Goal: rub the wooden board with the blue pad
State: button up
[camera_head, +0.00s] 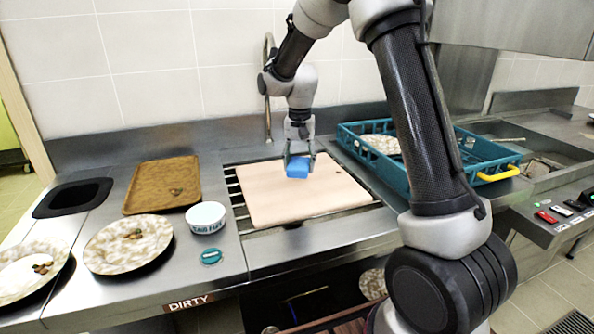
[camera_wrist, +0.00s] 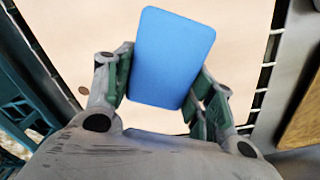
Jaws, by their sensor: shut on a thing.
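The pale wooden board (camera_head: 265,207) lies flat on a slatted rack in the counter, below the tap. Its surface also fills the background of the wrist view (camera_wrist: 240,60). The blue pad (camera_head: 298,167) is over the far right part of the board. My gripper (camera_head: 300,157) is shut on the blue pad, with one finger on each side. In the wrist view the pad (camera_wrist: 172,58) is held between the fingertips of my gripper (camera_wrist: 160,85). I cannot tell whether the pad's underside touches the board.
A teal crate (camera_head: 350,150) with a plate stands to the right. A brown tray (camera_head: 130,195), a white bowl (camera_head: 206,226), a teal round item (camera_head: 210,257) and food-strewn plates (camera_head: 105,262) are on the left. A tap (camera_head: 267,80) rises behind the board.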

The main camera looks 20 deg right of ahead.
jog(key=shift+r, duration=1.2)
